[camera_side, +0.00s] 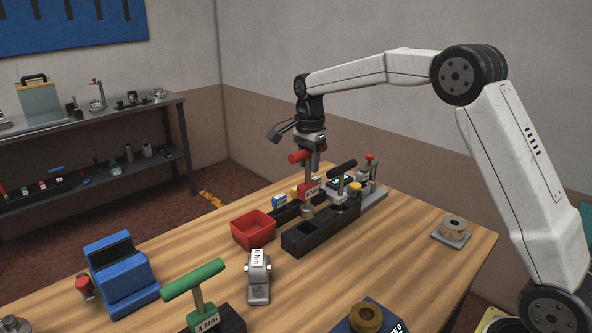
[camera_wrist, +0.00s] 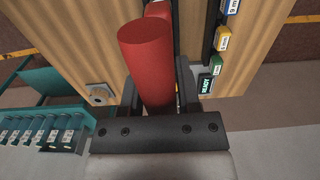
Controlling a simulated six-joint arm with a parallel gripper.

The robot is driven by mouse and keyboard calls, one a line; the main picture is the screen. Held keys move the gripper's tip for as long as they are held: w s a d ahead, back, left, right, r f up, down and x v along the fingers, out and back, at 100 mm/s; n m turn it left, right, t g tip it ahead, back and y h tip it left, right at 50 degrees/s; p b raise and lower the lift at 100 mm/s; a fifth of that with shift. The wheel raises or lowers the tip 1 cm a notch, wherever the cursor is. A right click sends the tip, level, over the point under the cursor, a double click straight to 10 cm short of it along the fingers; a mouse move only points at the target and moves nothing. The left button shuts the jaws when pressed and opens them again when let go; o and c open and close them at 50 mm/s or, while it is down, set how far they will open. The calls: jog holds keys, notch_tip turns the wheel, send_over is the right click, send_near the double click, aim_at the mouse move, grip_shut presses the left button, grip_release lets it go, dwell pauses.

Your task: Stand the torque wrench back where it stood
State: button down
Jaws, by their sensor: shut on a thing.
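My gripper (camera_side: 312,158) is shut on the red-handled torque wrench (camera_side: 308,170), gripping its handle. The wrench hangs upright, with a red-edged label and a metal head at its lower end. In the wrist view its red handle (camera_wrist: 147,60) lies between the fingers (camera_wrist: 158,98). The head is close to the far side of a black slotted rack (camera_side: 300,243); I cannot tell whether it is over or behind it. The near slots look empty. A black-handled wrench (camera_side: 342,170) stands upright at the rack's right part, close beside the held wrench.
A red bin (camera_side: 253,229) stands left of the rack. A grey piece labelled 6 Nm (camera_side: 258,277) and a green-handled wrench (camera_side: 194,279) labelled 4 Nm are in front. Table between rack and spool is clear.

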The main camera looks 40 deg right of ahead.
aim_at(309, 183)
jog(key=shift+f, duration=4)
jog(key=shift+c, duration=1.6)
grip_release()
notch_tip(309, 183, up, 12)
jog(key=shift+r, duration=0.1)
